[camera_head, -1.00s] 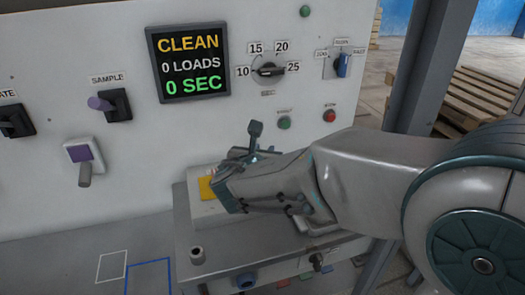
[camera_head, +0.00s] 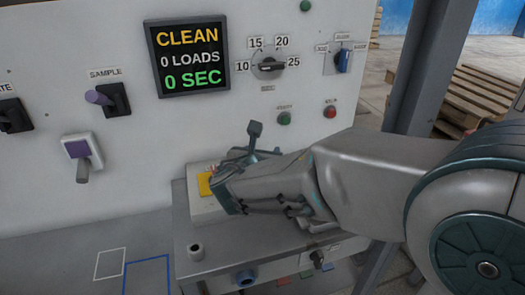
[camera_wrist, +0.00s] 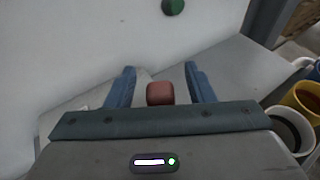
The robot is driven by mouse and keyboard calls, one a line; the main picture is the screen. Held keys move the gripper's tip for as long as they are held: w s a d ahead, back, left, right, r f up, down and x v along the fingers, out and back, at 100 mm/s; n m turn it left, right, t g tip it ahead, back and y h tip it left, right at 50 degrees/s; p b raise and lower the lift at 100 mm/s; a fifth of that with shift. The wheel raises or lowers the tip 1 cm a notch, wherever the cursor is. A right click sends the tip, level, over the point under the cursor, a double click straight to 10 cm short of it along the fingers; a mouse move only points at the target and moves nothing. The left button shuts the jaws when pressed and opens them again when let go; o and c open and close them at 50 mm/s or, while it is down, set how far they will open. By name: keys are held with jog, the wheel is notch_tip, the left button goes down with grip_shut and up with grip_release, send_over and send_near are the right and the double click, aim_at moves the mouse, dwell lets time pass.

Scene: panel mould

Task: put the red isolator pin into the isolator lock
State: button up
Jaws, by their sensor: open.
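A red block-like piece (camera_wrist: 160,93), apparently the head of the isolator pin, shows in the wrist view between the two blue fingers of my gripper (camera_wrist: 161,88). The fingers are open, with a visible gap on each side of the red piece. In the head view my gripper (camera_head: 228,190) is low over the grey shelf, beside a pale box with a yellow plate (camera_head: 205,184). My wrist hides the red piece there. I cannot make out the isolator lock for certain; the yellow-plated box is partly covered by my gripper.
A yellow cup (camera_wrist: 308,98) and a dark-filled cup (camera_wrist: 288,130) stand at right in the wrist view. A dark post (camera_head: 420,70) rises behind my arm.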

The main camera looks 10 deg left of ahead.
jog(key=v, duration=1.3)
jog(key=shift+s+r+p, duration=0.15)
jog(key=shift+s+p, duration=0.1)
jog(key=shift+p, duration=0.15)
jog(key=w+d+f+m+g+h+p, duration=0.15)
jog(key=d+m+g+h+p, duration=0.35)
jog(key=d+m, duration=1.1)
jog(key=s+d+m+g+y+p, duration=0.4)
jog(key=d+m, duration=0.9)
jog(key=m, duration=0.7)
jog(key=s+g, duration=0.2)
jog(key=s, duration=0.2)
jog(key=shift+s+f+g, duration=0.2)
jog(key=shift+s+g, duration=0.2)
